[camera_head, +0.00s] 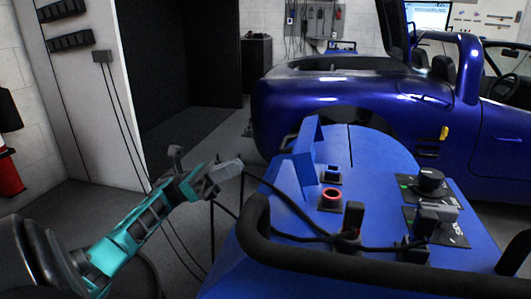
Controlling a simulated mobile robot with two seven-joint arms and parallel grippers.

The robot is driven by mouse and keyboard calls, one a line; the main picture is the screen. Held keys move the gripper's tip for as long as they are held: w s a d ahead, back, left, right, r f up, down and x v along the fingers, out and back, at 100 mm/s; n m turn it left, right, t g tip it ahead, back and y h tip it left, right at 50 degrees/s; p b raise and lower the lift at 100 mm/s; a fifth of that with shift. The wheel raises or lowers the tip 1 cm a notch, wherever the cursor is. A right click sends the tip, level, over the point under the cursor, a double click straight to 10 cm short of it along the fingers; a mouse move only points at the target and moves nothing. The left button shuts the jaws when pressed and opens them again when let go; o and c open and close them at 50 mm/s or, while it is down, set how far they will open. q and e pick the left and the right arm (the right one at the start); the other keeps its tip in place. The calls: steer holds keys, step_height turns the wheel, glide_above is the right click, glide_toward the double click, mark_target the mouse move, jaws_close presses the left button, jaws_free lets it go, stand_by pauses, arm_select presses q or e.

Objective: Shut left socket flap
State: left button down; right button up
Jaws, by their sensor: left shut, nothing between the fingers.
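My left gripper (226,172) is shut and empty at the end of the teal arm. It is in the air left of the blue machine housing (380,165), apart from it. On the housing top are a round socket with a red ring (331,195) and, behind it, a small blue square fitting on a black base (331,174). Upright black pieces stand nearer the front, one left (352,219) and one right (411,249), with black cables at them. I cannot tell which part is the left socket flap or how far open it is. My right gripper is not in view.
A thick black handle bar (330,263) curves along the housing's near edge. A blue upright bracket (304,160) stands left of the sockets. A black knob (429,180) is at right. A blue car (370,95) is behind. Black cables hang near my left gripper.

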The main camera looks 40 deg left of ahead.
arm_select(q)
steer(key=x, duration=0.9)
steer(key=shift+r, duration=0.15)
